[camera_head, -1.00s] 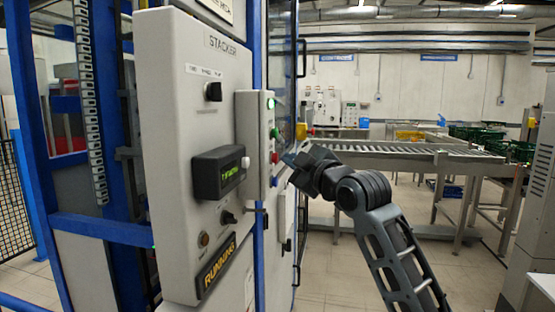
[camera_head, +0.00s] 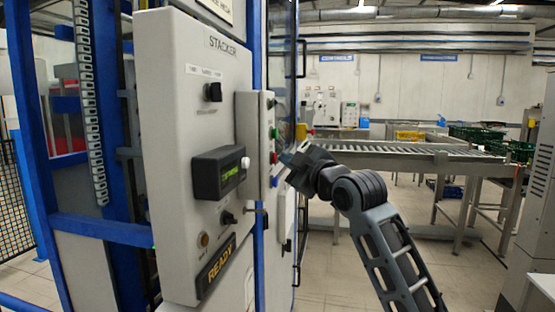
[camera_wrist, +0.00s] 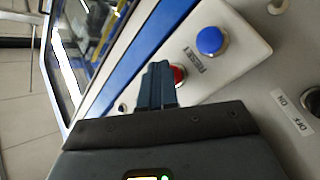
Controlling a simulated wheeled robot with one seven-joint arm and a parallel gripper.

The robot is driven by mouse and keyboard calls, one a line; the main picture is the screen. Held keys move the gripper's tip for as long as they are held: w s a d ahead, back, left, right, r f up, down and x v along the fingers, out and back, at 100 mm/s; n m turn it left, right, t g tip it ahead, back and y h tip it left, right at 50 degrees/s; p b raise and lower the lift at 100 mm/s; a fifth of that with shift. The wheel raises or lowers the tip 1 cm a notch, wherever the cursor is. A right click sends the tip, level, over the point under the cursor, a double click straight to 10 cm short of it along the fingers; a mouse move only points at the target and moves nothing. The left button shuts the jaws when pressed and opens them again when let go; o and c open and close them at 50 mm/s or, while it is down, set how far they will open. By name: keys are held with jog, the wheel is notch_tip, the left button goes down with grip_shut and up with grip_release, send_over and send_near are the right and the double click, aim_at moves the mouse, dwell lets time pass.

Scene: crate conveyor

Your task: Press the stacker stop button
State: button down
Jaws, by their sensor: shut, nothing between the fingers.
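The red button (camera_head: 273,157) sits on the narrow side box (camera_head: 252,135) of the grey stacker panel, between a green button (camera_head: 274,133) above and a blue button (camera_head: 273,182) below. My gripper (camera_head: 284,157) is shut and empty, its tips at the red button. In the wrist view the shut fingers (camera_wrist: 157,80) partly cover the red button (camera_wrist: 180,73), and only its edge shows beside them. I cannot tell whether the tips touch it. The blue button (camera_wrist: 210,40) there is labelled RESET. The panel sign (camera_head: 216,265) reads READY.
A roller conveyor (camera_head: 400,152) runs behind my arm.

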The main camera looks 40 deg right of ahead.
jog(key=shift+a, duration=0.1)
dwell(0.4)
jog(key=shift+s+d+b, duration=0.35)
jog(key=shift+s+d, duration=0.1)
jog(key=shift+s, duration=0.15)
jog(key=s+d+b, duration=0.1)
jog(key=s, duration=0.1)
jog(key=s+d+b, duration=0.1)
jog(key=s+d, duration=0.1)
jog(key=shift+d, duration=0.1)
dwell(0.4)
dwell(0.7)
